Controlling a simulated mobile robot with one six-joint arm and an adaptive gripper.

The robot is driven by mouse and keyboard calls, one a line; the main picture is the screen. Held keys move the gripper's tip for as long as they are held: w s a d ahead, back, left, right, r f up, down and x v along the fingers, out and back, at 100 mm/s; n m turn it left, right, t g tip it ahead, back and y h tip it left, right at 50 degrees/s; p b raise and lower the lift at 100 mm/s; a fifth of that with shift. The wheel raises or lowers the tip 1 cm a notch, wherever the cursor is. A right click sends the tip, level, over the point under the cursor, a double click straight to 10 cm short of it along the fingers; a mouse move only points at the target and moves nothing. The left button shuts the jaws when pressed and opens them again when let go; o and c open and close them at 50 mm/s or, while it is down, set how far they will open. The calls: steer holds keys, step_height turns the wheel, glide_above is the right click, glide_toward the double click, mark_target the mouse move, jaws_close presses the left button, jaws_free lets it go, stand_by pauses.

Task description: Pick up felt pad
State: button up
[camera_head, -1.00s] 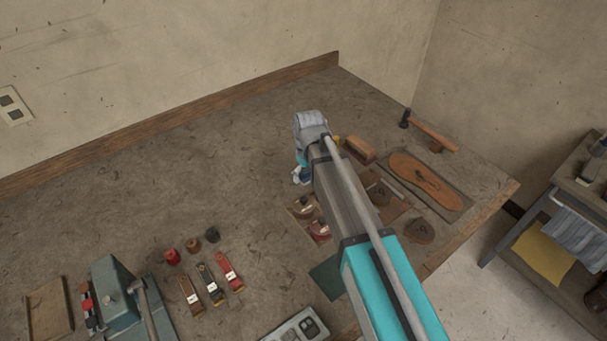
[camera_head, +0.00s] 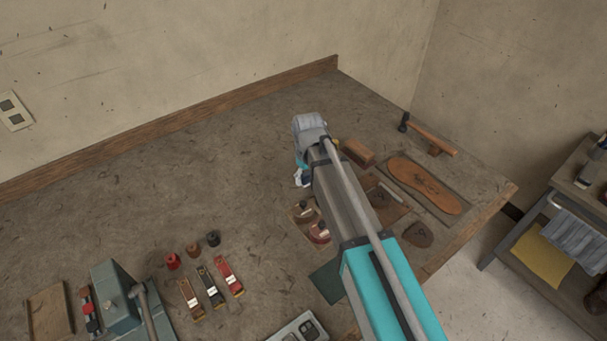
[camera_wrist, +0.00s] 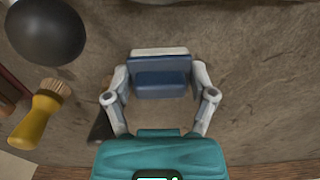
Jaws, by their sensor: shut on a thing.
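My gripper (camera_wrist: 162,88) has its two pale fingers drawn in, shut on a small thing. Between the fingers in the wrist view is a blue block-like shape with a pale strip on its far edge, which I take for the felt pad (camera_wrist: 160,52). I cannot tell clearly where fingertips end and pad begins. In the head view my gripper (camera_head: 301,178) shows only as a small blue and white bit beside my wrist. My arm hides most of it and the pad there. Whether the pad touches the bench is not clear.
The bench (camera_head: 150,220) is bare left of my gripper. Near my arm lie a brown block (camera_head: 357,152), a leather sole (camera_head: 425,183), a hammer (camera_head: 432,135) and round tins (camera_head: 304,211). The wrist view shows a dark rounded object (camera_wrist: 45,30) and a yellow-handled brush (camera_wrist: 38,118).

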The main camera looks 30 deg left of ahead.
steer(key=shift+r+p, duration=0.6)
steer(key=shift+r, duration=0.2)
steer(key=s+d+r+p, duration=0.7)
steer(key=s+r+p, duration=0.3)
steer(key=s, duration=0.1)
steer(key=shift+s+d+r+p, duration=0.3)
steer(key=shift+s+r+p, duration=0.05)
steer(key=shift+s, duration=0.05)
steer(key=shift+o, duration=1.1)
steer(key=shift+c, duration=1.5)
